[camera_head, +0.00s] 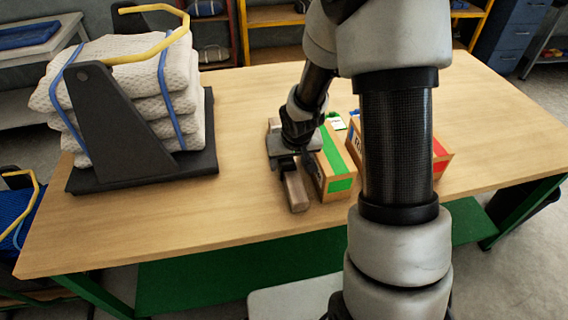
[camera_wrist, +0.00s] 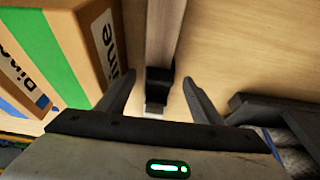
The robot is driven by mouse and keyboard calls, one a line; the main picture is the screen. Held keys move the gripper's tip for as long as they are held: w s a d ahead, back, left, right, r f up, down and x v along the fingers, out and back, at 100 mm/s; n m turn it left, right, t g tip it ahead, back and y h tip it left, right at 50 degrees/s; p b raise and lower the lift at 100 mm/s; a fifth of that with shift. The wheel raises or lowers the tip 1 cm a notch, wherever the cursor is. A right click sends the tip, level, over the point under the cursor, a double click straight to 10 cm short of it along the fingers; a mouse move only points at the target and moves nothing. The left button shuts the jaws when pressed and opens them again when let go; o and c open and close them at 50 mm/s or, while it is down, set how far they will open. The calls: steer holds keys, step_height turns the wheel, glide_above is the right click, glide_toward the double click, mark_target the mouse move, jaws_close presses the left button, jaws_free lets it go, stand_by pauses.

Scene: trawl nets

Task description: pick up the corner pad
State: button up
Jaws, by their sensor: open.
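I cannot make out for sure which thing is the corner pad. The likeliest is a grey-brown, block-like bar (camera_head: 296,190) on the table beside a cardboard box. In the wrist view the bar (camera_wrist: 166,32) runs down from the top edge to a black piece (camera_wrist: 158,82) with a pale tip. My gripper (camera_wrist: 160,76) is open, with one finger on each side of that black piece and visible gaps to both. In the head view my gripper (camera_head: 287,164) is low over the bar and hides its middle.
Cardboard boxes with green (camera_head: 334,165) and red (camera_head: 441,152) marks stand right of my gripper, the green one close to a finger. A black stand (camera_head: 120,130) holds stacked white netting at left. The table (camera_head: 230,220) is clear in front and far right.

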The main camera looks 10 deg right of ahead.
steer(key=shift+w+f, duration=0.2)
steer(key=shift+f, duration=0.25)
steer(key=shift+c, duration=0.3)
steer(key=c, duration=1.1)
steer(key=shift+r, duration=0.15)
